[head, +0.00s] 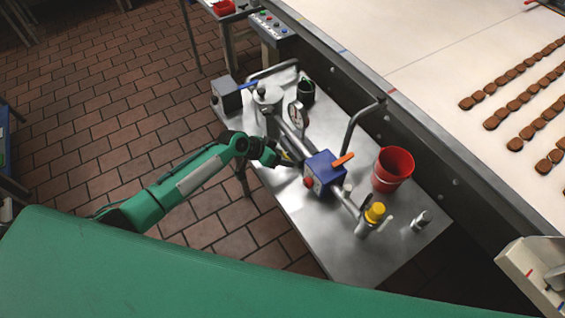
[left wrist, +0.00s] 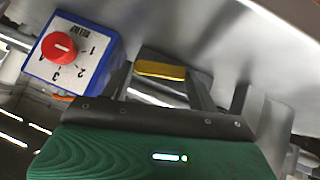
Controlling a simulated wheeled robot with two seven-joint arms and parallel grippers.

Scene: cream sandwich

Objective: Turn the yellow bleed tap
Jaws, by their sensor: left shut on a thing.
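The yellow bleed tap (head: 287,156) shows as a small yellow bit at my left gripper (head: 282,158), left of the blue box on the steel table. In the left wrist view its yellow handle (left wrist: 160,69) lies between the fingers of my left gripper (left wrist: 174,72), which is shut on it. The fingers and gripper body hide the tap's lower part. My right gripper is not in view.
A blue box (head: 322,166) with an orange lever and a red numbered knob (left wrist: 58,46) stands close beside my gripper. A pipe, a gauge (head: 298,113), a yellow-capped fitting (head: 375,212) and a red bucket (head: 393,169) crowd the steel table (head: 350,262). A conveyor (head: 430,60) runs behind.

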